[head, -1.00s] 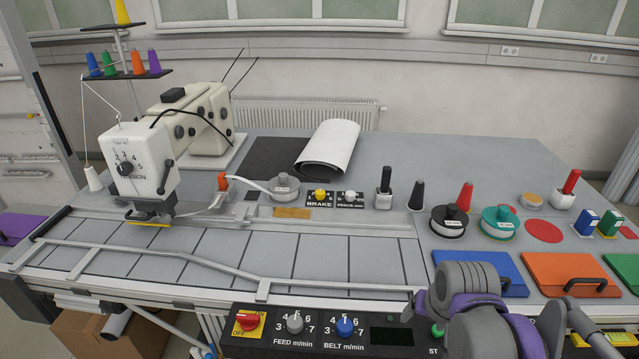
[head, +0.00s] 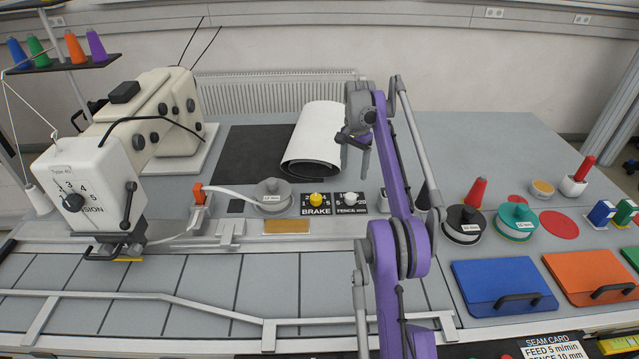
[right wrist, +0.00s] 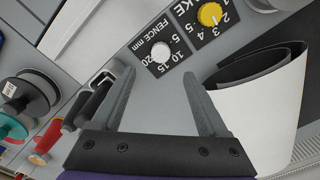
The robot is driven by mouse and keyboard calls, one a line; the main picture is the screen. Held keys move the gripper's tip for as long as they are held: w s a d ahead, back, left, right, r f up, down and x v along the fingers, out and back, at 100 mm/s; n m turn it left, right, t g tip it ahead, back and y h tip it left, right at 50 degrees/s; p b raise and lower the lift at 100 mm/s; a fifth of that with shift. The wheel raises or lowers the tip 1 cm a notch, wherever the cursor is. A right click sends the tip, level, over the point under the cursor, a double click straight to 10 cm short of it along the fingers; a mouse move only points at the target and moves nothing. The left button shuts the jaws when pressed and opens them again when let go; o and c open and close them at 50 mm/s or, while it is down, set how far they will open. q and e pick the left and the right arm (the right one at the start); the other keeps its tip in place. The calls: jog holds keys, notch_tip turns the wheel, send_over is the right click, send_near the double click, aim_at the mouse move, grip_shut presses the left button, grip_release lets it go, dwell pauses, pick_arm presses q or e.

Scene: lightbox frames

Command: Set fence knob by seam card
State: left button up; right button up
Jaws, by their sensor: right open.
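The white fence knob (head: 350,199) sits on a black plate marked FENCE mm, right of the yellow brake knob (head: 316,199). In the right wrist view the fence knob (right wrist: 161,52) shows beyond and between my fingertips, with numbers from 5 to 20 around it; its pointer is too small to read. My right gripper (head: 355,166) is open and empty, pointing down above the table behind the knob. It also shows in the right wrist view (right wrist: 162,78). The seam card (head: 548,348) at the bottom right reads FEED 5 m/min and FENCE 10 mm; its lower part is cut off.
A white roll (head: 316,140) lies behind the knobs, close to my gripper. The sewing machine (head: 85,185) stands at the left. The back right tabletop is clear.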

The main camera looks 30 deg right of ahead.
aim_at(351, 196)
notch_tip(351, 196, down, 10)
jog(key=b, duration=0.3)
jog(key=shift+f, duration=0.1)
pick_arm(q)
jog(key=s+f, duration=0.1)
jog(key=f, duration=0.2)
jog(key=s+f, duration=0.1)
jog(key=shift+s+a+f, duration=0.15)
jog(key=shift+s+f, duration=0.2)
jog(key=shift+f, duration=0.05)
pick_arm(e)
jog(key=shift+w+f, duration=0.1)
jog(key=shift+f, duration=0.3)
grip_shut()
